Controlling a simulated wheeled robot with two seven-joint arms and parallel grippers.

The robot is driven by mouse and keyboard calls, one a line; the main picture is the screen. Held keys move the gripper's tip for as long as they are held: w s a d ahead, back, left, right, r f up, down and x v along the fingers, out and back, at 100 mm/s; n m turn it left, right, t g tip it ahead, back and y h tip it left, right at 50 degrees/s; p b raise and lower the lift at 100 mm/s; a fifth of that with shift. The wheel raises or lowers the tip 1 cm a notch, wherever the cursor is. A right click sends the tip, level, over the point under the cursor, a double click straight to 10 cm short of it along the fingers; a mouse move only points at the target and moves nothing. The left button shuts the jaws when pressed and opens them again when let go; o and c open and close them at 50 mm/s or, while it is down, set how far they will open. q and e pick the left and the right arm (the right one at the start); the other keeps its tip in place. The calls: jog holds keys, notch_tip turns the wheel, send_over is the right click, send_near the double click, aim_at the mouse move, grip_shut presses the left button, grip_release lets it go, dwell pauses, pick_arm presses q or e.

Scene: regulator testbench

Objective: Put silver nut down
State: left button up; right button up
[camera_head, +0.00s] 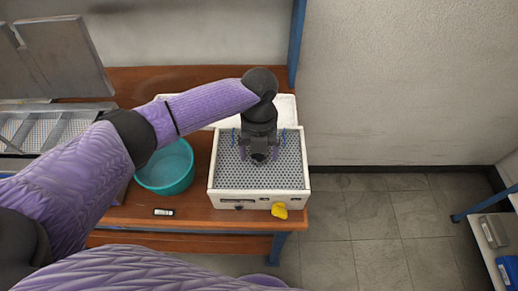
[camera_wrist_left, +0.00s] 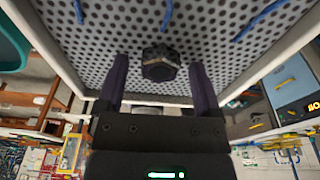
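The silver nut (camera_wrist_left: 160,62) looks like a dark hexagonal piece in the left wrist view. It appears to rest on the perforated grey top (camera_wrist_left: 95,45) of the white testbench box (camera_head: 230,203). My left gripper (camera_head: 258,156) points down over the middle of that top. In the left wrist view its two fingers (camera_wrist_left: 159,75) are spread, one on each side of the nut, with a visible gap on both sides. In the head view the gripper mostly hides the nut. My right gripper is not in view.
A teal bowl (camera_head: 167,185) stands left of the box on the wooden table (camera_head: 190,219). A small dark-and-white item (camera_head: 163,212) lies near the front edge. A yellow piece (camera_head: 279,211) is at the box's front. A metal case with raised lid (camera_head: 66,60) is far left.

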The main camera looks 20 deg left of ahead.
pick_arm(q)
jog(key=shift+r, duration=0.45)
notch_tip(320, 180, up, 11)
jog(key=w+p, duration=0.1)
jog(key=shift+w+a+r+p, duration=0.2)
jog(key=shift+w+a+p, duration=0.05)
jog(key=shift+w+p, duration=0.15)
dwell(0.6)
